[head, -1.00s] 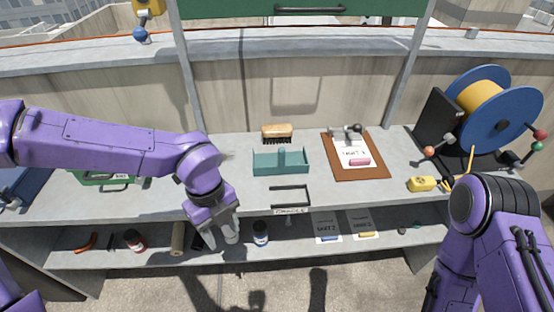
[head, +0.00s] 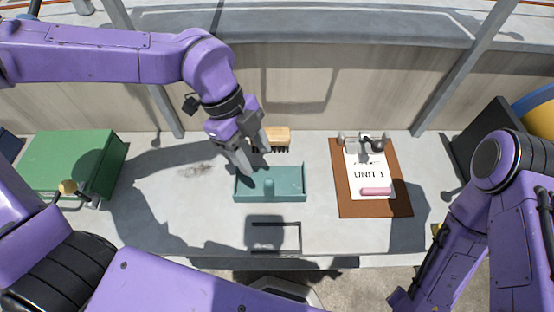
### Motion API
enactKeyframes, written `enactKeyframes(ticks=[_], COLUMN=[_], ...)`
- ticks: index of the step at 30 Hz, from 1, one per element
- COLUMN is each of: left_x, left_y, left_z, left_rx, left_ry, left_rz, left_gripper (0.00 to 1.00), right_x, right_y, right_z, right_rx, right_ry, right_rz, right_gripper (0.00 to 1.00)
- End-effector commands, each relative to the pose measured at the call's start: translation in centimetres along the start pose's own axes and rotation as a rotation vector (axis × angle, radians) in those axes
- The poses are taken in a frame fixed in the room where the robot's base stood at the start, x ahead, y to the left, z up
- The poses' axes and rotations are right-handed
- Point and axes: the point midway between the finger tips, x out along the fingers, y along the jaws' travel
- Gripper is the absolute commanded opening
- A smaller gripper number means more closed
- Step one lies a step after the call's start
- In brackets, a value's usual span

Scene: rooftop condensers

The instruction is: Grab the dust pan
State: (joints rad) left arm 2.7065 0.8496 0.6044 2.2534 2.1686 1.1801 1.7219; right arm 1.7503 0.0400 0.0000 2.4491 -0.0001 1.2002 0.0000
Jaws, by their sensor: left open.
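The teal dust pan (head: 288,184) lies on the grey bench top in the middle of the head view. It has low walls and a short raised teal piece at its centre front. My left gripper (head: 257,162) is open and points down at the pan's back left. One finger overlaps the pan's back left corner in the picture; I cannot tell whether it touches. Nothing shows between the fingers. My right arm (head: 510,170) is at the right, but its gripper is not in view.
A wooden brush (head: 278,136) with dark bristles lies just behind the pan, partly hidden by my left gripper. A clipboard (head: 345,205) with a paper is to the right. A green case (head: 70,160) is at the left. A dark frame-shaped handle (head: 299,237) is at the front edge.

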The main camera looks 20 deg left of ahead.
Motion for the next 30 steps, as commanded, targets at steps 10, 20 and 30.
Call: enactKeyframes(ticks=[10,20,30], left_x=[5.1,10.2,10.5], left_y=[0.3,0.6,0.5], left_z=[0.2,-0.2,-0.3], left_rx=[-0.006,-0.004,-0.003], left_ry=[-0.002,-0.002,0.0], left_rz=[0.001,0.002,-0.001], left_gripper=[0.53,0.53,0.23], right_x=[0.0,-0.4,-0.4], right_y=[0.1,0.1,0.1], right_z=[0.1,-0.1,-0.1], right_rx=[-0.001,0.0,0.0], right_ry=[-0.002,-0.001,-0.001], right_rz=[0.001,0.001,0.001], right_gripper=[0.43,0.43,0.43])
